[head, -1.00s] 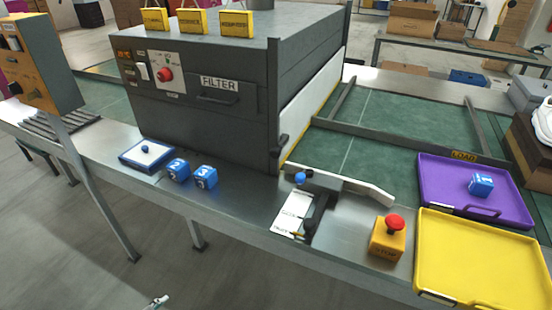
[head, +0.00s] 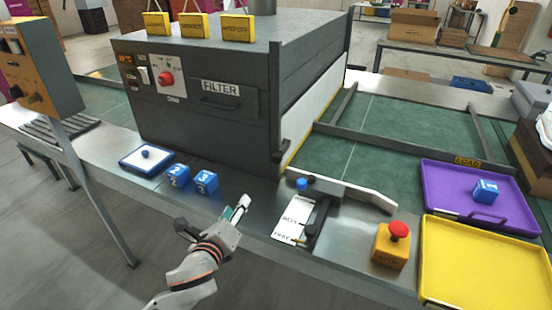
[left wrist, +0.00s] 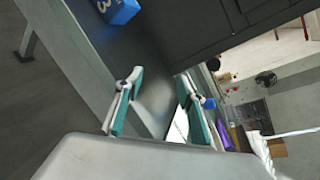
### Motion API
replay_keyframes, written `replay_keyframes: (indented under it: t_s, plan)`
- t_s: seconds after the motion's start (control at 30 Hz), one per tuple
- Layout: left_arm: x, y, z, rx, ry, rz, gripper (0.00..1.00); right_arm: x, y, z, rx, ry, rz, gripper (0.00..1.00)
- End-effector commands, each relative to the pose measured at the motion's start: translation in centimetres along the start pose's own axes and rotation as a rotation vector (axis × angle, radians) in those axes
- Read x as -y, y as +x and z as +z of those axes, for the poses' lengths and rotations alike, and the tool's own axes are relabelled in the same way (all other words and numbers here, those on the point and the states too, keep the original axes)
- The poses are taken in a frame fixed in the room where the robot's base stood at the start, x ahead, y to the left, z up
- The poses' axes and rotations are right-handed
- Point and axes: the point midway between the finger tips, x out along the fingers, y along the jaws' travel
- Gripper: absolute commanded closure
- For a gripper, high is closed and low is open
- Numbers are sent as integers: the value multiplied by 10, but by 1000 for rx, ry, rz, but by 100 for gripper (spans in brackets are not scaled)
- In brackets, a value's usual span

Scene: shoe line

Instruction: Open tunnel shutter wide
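The tunnel is a dark grey box (head: 215,125) on the metal bench. Its shutter is a white panel (head: 312,105) with a yellow lower edge on the box's right side, standing down across the opening. A black handle (head: 283,152) shows at the box's near right corner. My left gripper (head: 215,215) is over the bench's front edge, in front of the box and apart from the handle. In the left wrist view its two teal-padded fingers (left wrist: 162,105) stand apart with nothing between them. My right gripper is not in view.
A blue-knobbed lever on a white labelled plate (head: 292,220) lies right of my left gripper. Blue numbered cubes (head: 205,181) sit close to its left. A red-topped stop button (head: 391,246), a purple tray (head: 512,205) and a yellow tray (head: 487,265) are farther right.

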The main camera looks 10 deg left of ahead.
Motion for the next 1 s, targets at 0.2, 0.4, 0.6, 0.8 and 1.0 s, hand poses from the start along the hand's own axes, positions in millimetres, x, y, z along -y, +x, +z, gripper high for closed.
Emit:
replay_keyframes:
  t_s: [0.2,0.4,0.6,0.8,1.0]
  plan:
    - [77,45,15,80,532,-228,61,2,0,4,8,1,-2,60]
    - [105,58,19,133,764,-312,61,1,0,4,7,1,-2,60]
    - [113,75,18,140,789,-320,61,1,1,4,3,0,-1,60]
    - [122,105,18,138,787,-319,61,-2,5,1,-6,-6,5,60]
    - [130,126,18,138,786,-319,61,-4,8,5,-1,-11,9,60]
